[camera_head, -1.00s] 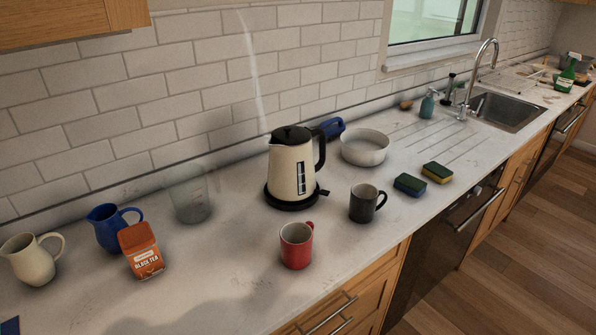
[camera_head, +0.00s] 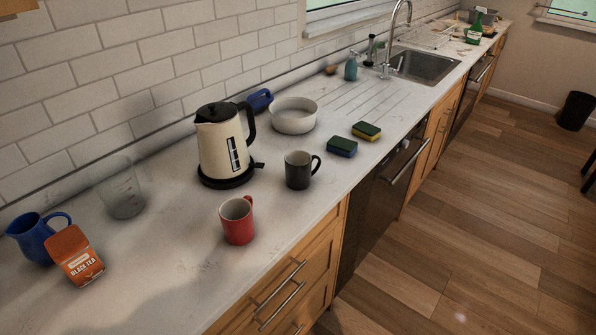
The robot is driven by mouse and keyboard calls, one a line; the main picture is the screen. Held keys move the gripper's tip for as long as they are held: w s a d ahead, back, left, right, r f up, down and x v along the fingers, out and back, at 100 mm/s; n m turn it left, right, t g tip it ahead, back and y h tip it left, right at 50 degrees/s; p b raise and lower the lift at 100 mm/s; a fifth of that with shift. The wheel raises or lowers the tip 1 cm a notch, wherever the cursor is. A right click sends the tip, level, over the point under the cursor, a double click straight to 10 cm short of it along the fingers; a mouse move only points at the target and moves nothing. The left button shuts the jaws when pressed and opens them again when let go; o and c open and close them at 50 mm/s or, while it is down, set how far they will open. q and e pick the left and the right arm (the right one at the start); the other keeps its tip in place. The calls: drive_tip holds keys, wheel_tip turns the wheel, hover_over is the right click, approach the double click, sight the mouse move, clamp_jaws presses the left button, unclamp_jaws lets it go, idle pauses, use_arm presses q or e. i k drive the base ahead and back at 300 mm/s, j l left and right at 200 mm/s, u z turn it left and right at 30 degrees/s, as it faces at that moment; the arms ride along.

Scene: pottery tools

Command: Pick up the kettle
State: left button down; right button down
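A cream kettle (camera_head: 219,148) with a black lid and a black handle on its right side stands upright on its round black base (camera_head: 226,179) on the white counter. Its spout side faces left. A dark grey mug (camera_head: 298,171) stands to its right and a red mug (camera_head: 237,222) stands in front of it, both apart from it. Neither of my grippers shows in this view.
A blue jug (camera_head: 35,238), a black tea box (camera_head: 74,256) and a clear measuring jug (camera_head: 122,190) stand left of the kettle. A white bowl (camera_head: 293,117), sponges (camera_head: 341,147) and the sink (camera_head: 424,66) lie to the right. The counter's front left is bare.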

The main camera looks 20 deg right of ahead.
sight(224, 153)
drive_tip(key=l+u, duration=0.1)
drive_tip(key=u, duration=0.3)
drive_tip(key=l+u, duration=0.15)
drive_tip(key=u, duration=0.25)
drive_tip(key=l+u, duration=0.1)
drive_tip(key=u, duration=0.3)
drive_tip(key=l+u, duration=0.15)
drive_tip(key=u, duration=0.25)
drive_tip(key=k+l+u, duration=0.25)
drive_tip(key=l, duration=0.2)
drive_tip(key=k+l+u, duration=0.1)
drive_tip(key=l+u, duration=0.2)
drive_tip(key=l, duration=0.15)
drive_tip(key=k+l+u, duration=0.25)
drive_tip(key=l, duration=0.15)
drive_tip(key=k+l+u, duration=0.3)
drive_tip(key=k+l, duration=1.2)
drive_tip(key=i+l+u, duration=0.05)
drive_tip(key=l, duration=0.1)
